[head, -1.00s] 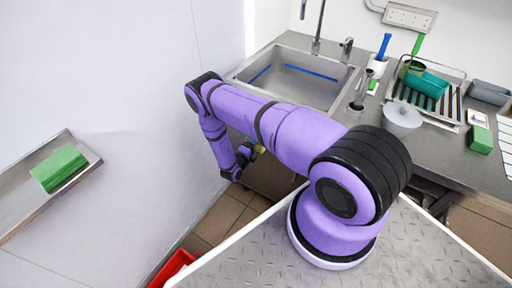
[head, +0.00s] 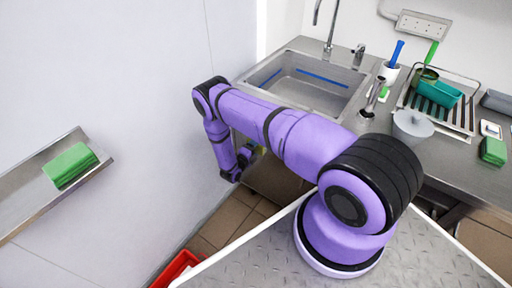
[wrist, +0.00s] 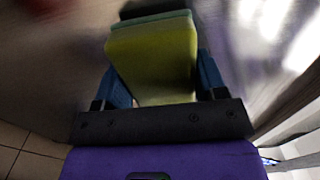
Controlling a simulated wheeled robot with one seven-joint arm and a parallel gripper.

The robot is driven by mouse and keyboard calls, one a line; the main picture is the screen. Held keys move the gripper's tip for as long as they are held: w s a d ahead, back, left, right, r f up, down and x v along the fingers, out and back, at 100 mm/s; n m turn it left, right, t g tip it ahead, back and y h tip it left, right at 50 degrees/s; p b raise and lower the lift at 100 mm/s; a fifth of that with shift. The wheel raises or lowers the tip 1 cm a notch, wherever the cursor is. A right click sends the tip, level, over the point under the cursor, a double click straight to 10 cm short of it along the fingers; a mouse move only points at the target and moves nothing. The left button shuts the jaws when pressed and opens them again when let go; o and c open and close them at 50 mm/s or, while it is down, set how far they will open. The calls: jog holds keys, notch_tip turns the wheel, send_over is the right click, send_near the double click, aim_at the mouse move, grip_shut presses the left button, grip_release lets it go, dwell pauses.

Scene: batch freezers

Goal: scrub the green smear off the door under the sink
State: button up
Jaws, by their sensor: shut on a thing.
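My gripper (wrist: 155,90) is shut on a yellow-green sponge (wrist: 152,58) with a darker green layer at its far end. The blue fingers press on its two sides. In the head view my gripper (head: 244,158) hangs low in front of the sink (head: 300,85), mostly hidden by my purple arm. A grey-brown panel below the sink (head: 280,182) shows behind the arm, probably the door. The wrist view past the sponge is blurred. I cannot make out the green smear, or whether the sponge touches the door.
A wall shelf (head: 22,208) with a green block (head: 70,165) is at left. A red container (head: 175,270) stands on the tiled floor.

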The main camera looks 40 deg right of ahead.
jog(key=shift+v, duration=2.55)
jog(key=shift+v, duration=1.5)
